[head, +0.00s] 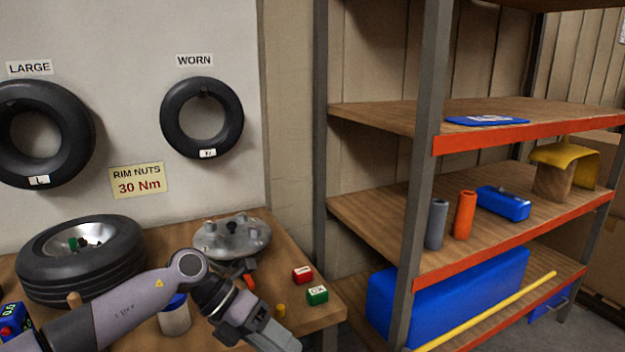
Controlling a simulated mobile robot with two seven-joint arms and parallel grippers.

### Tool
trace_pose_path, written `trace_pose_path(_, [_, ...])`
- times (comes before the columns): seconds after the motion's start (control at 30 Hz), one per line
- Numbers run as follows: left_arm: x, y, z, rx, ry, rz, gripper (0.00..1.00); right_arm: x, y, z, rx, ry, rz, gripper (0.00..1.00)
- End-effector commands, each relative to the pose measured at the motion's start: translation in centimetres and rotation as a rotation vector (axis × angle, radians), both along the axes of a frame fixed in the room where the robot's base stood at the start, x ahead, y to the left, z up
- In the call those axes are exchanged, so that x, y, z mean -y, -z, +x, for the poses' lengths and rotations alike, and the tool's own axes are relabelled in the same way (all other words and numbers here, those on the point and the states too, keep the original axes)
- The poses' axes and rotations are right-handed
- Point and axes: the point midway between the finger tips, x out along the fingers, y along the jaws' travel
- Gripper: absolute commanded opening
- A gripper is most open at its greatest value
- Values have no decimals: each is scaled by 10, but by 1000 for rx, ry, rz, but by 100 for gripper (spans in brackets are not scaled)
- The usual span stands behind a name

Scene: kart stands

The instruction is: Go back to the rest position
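One of my arms comes in from the lower left across the wooden bench (325,298). I take it as my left arm. Its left gripper (272,336) points down to the right at the bottom edge of the head view, near the bench's front edge. Its fingertips are not clearly visible, so I cannot tell whether it is open or shut, and no held thing shows. My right gripper is not in view.
On the bench are a wheel with tyre (82,262), a grey metal hub (232,238), a red block (302,274), a green block (317,295) and a white pot (174,318). A shelf rack (425,150) stands at right. Tyres hang on the wall.

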Motion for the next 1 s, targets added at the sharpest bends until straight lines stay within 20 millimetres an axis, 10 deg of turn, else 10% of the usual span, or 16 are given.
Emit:
trace_pose_path(0.2, [67, 0, -41, -191, -153, -433, 57, 0, 1, -1, -3, 1, 0, 43])
trace_pose_path(0.43, [83, -12, -52, -437, -446, -816, 57, 0, 1, -3, -6, 0, 0, 43])
trace_pose_path(0.73, [34, 17, -47, -808, -976, -1159, 57, 0, 2, -3, -6, 0, 0, 43])
trace_pose_path(1.0, [-45, 98, -75, -1154, -1546, -1284, 57, 0, 2, -3, -7, 0, 0, 43])
